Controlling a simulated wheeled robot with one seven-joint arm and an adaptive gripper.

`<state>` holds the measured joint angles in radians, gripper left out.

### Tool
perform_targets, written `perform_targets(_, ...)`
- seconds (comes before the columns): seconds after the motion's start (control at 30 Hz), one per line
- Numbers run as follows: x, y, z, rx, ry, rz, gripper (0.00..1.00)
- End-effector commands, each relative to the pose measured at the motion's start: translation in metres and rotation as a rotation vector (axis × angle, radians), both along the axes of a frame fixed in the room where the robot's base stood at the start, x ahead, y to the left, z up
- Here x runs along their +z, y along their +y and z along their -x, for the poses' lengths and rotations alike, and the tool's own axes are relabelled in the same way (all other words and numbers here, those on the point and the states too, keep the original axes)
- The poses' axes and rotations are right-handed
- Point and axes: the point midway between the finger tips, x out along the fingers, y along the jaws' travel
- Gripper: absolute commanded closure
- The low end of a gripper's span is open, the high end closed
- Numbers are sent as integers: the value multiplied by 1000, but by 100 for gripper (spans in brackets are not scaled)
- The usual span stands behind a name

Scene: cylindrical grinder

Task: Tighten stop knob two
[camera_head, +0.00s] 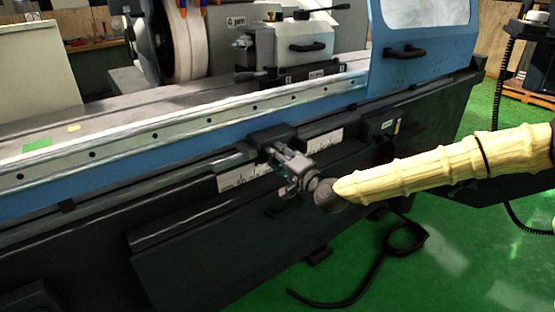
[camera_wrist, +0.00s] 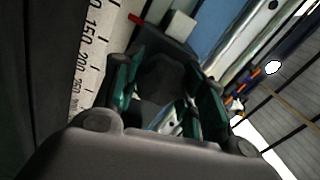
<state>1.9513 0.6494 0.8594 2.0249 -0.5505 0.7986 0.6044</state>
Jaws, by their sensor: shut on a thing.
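A dark stop block (camera_head: 270,136) sits on the rail along the front of the grinder. My gripper (camera_head: 281,158) reaches up to it from the lower right, its fingers against the front of the block. In the wrist view the fingers of my gripper (camera_wrist: 165,88) stand on both sides of a dark knob (camera_wrist: 162,75) and are shut on it. The knob's outline is dim, and the fingers hide its sides. Which numbered knob this is cannot be read. In the head view the knob is hidden by my gripper.
A white scale (camera_wrist: 93,45) with numbers runs beside the fingers in the wrist view, near a small red lever (camera_wrist: 137,18) and a pale block (camera_wrist: 180,25). The blue machine front (camera_head: 225,125) lies close behind. A black cable (camera_head: 375,265) lies on the green floor.

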Motion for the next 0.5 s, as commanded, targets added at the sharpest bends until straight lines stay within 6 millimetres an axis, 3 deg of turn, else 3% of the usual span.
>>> perform_targets(0.5, 0, -1, -1, -3, 17, -26, 83)
